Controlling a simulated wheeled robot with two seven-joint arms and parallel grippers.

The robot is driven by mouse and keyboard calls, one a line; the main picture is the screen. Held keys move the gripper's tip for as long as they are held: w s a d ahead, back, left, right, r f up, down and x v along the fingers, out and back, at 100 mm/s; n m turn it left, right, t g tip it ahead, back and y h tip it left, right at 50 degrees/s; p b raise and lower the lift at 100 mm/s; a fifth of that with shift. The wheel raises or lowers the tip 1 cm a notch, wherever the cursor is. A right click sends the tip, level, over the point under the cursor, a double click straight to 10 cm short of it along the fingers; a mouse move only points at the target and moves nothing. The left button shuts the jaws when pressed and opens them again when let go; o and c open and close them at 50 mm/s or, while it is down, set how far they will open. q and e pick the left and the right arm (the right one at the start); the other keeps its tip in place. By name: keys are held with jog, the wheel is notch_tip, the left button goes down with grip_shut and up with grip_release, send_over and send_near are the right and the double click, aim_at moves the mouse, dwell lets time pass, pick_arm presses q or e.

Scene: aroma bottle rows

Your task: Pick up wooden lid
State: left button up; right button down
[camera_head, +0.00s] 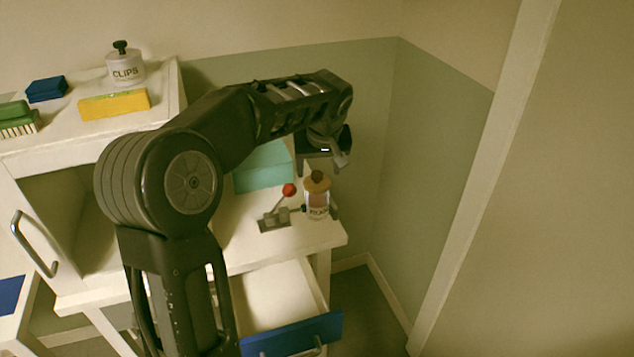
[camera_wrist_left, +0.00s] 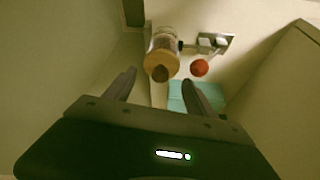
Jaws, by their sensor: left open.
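The round tan wooden lid (camera_head: 316,183) with a brown knob sits on a clear labelled bottle (camera_head: 317,205) near the right end of the white table. In the left wrist view the lid (camera_wrist_left: 162,60) shows end-on, knob toward the camera, beyond and roughly between the fingertips. My left gripper (camera_head: 340,158) is above and slightly behind the bottle in the head view. In the wrist view its two fingers (camera_wrist_left: 159,79) are apart with nothing between them, and it does not appear to touch the lid. My right gripper is not in view.
A red-knobbed lever (camera_head: 289,190) on a metal base stands just left of the bottle. A teal box (camera_head: 263,168) is behind it. A blue-fronted drawer (camera_head: 290,335) is open below. A shelf at left holds a clips jar (camera_head: 125,66), a yellow block (camera_head: 114,104) and brushes.

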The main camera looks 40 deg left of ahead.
aim_at(317, 174)
pick_arm(q)
jog(key=x, duration=0.4)
jog(key=shift+w+a+f+p, duration=0.1)
jog(key=shift+a+f+p, duration=0.1)
jog(key=shift+p, duration=0.15)
jog(key=shift+c, duration=0.5)
jog(key=c, duration=0.9)
